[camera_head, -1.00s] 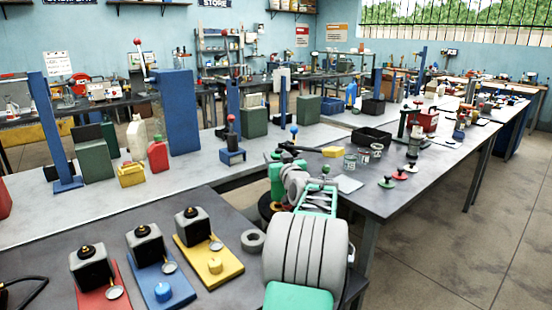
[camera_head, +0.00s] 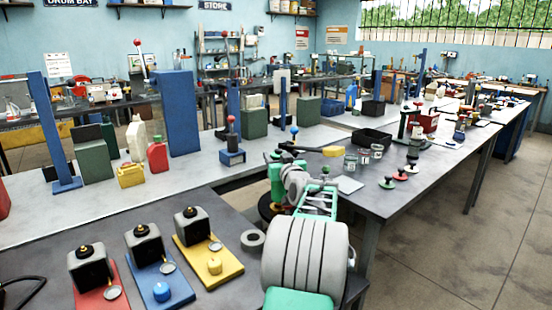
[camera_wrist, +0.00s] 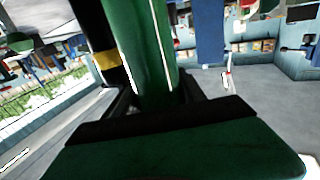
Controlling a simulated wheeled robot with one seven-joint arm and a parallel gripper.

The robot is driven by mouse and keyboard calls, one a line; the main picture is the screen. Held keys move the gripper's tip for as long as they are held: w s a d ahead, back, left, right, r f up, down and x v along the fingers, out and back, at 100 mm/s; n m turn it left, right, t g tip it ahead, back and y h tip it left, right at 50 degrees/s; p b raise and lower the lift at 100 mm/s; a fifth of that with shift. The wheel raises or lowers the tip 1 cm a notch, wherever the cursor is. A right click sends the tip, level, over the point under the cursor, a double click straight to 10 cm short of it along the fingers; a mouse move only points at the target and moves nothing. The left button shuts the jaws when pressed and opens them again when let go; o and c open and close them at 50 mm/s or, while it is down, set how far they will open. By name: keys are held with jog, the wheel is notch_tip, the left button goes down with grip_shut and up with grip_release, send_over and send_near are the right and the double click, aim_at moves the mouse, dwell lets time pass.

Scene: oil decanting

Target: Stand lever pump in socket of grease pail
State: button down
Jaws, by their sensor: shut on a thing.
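My gripper (camera_wrist: 155,105) is shut on a green upright cylinder (camera_wrist: 148,45), which I take to be the barrel of the lever pump. A black part with a yellow band (camera_wrist: 106,60) runs beside it in the wrist view. In the head view the green barrel (camera_head: 276,180) shows just left of my grey wrist, with a yellow-ended dark bar (camera_head: 333,151) reaching right. The wrist hides much of it. A dark round thing with a reddish part (camera_head: 268,208) shows below the barrel, perhaps the grease pail. I cannot tell whether they touch. No socket is clear.
Bare bench (camera_head: 390,205) shows at the right.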

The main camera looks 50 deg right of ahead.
jog(key=shift+f+b, duration=0.7)
jog(key=shift+b, duration=0.25)
jog(key=c, duration=0.6)
grip_release()
jog(key=shift+a+f, duration=0.1)
jog(key=shift+s, duration=0.1)
